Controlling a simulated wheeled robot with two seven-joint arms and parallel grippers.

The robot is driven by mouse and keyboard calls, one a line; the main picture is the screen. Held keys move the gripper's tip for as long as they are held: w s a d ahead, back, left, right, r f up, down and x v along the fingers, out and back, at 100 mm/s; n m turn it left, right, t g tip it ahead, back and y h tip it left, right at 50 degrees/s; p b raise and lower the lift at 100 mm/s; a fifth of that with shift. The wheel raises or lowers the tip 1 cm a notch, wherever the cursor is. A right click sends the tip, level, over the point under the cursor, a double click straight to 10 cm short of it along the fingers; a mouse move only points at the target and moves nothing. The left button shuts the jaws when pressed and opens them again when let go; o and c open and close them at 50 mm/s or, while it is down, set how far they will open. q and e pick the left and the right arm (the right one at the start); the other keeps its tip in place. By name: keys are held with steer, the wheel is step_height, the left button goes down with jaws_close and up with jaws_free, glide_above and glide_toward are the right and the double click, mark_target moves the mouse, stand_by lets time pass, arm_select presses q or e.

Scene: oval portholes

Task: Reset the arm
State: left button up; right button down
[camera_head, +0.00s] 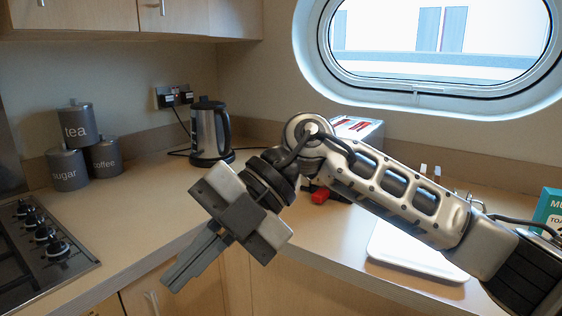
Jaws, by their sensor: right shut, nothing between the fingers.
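My right arm comes in from the right side of the view and reaches across the counter. My right gripper (180,279) points down and to the left, over the front edge of the counter. Its fingers are shut together with nothing between them. My left gripper is not in view.
The counter (141,205) holds tea (78,127), sugar (67,170) and coffee (105,157) canisters and a kettle (209,133). A hob (37,245) is at left. A toaster (357,129), white tray (412,258) and teal box (551,210) are near my right arm.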

steer(key=w+d+f+m+t+y, duration=0.2)
steer(key=w+d+f+m+t, duration=0.25)
steer(key=m+t, duration=0.85)
steer(key=w+d+f+m+t+y, duration=0.35)
steer(key=d+f+m+t, duration=0.25)
steer(key=m+t, duration=0.75)
steer(key=s+d+f+m+g+h, duration=0.2)
steer(key=s+d+f+g+h, duration=0.1)
steer(key=f, duration=0.5)
steer(key=s+d+f+m+g+h, duration=0.3)
steer(key=s+d+f+h, duration=0.1)
steer(key=f, duration=0.4)
steer(key=s+d+f+m+g+h, duration=0.3)
steer(key=s+d+f, duration=0.3)
steer(key=f, duration=0.3)
steer(key=shift+s+h, duration=0.4)
steer(key=shift+h, duration=0.35)
